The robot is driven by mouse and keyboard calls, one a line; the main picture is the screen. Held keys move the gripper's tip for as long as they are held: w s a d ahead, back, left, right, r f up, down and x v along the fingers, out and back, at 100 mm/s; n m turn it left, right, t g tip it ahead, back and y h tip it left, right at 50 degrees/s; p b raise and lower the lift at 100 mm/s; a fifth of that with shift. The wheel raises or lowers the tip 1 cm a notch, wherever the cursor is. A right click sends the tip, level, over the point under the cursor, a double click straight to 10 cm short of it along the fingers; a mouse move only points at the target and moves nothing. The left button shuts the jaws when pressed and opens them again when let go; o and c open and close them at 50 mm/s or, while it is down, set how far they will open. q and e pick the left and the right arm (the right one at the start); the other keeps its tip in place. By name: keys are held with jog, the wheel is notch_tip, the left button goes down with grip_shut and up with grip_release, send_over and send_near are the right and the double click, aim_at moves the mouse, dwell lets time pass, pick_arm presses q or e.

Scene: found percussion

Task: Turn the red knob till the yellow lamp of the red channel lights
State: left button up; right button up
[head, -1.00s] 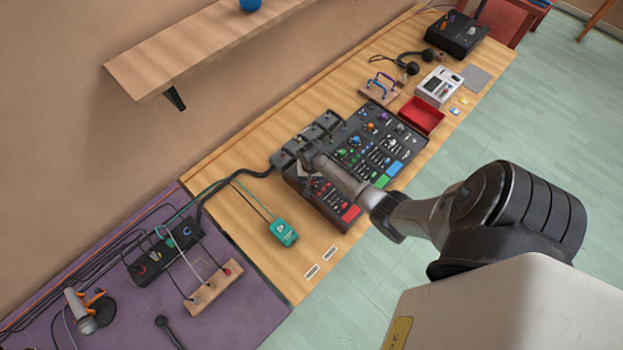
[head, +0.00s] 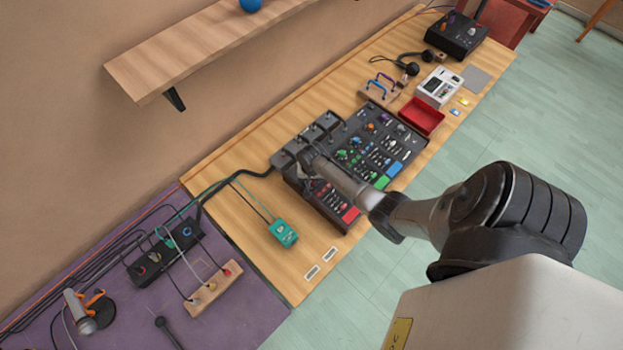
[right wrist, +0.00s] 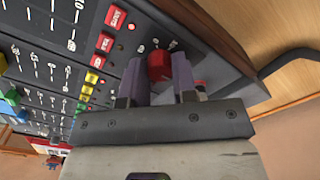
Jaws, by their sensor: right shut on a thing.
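The mixer (head: 345,165) is a dark console with coloured knobs and buttons on the wooden table. In the right wrist view the red knob (right wrist: 159,62) sits at the end of the red channel, near the console's wooden side panel. My right gripper (right wrist: 160,75) is shut on the red knob, one finger on each side. In the head view my right gripper (head: 308,163) is over the console's left end and hides the knob. A small red light shows beside the buttons in the wrist view. I cannot make out a lit yellow lamp. My left gripper is out of view.
A teal pedal (head: 283,232) stands on the table left of the mixer. A red tray (head: 421,115) and a white device (head: 439,86) are beyond it. A black cable leaves the mixer's back left. A shelf (head: 200,45) hangs on the wall above.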

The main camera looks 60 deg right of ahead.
jog(key=shift+r+m+p, duration=0.15)
jog(key=shift+m+p, duration=0.95)
jog(key=shift+p, duration=0.1)
jog(key=shift+m+p, duration=0.65)
jog(key=shift+m, duration=0.35)
jog(key=shift+m+p, duration=0.4)
jog(key=shift+m, duration=0.4)
jog(key=shift+f, duration=0.2)
jog(key=o, duration=0.9)
jog(key=shift+r, duration=0.1)
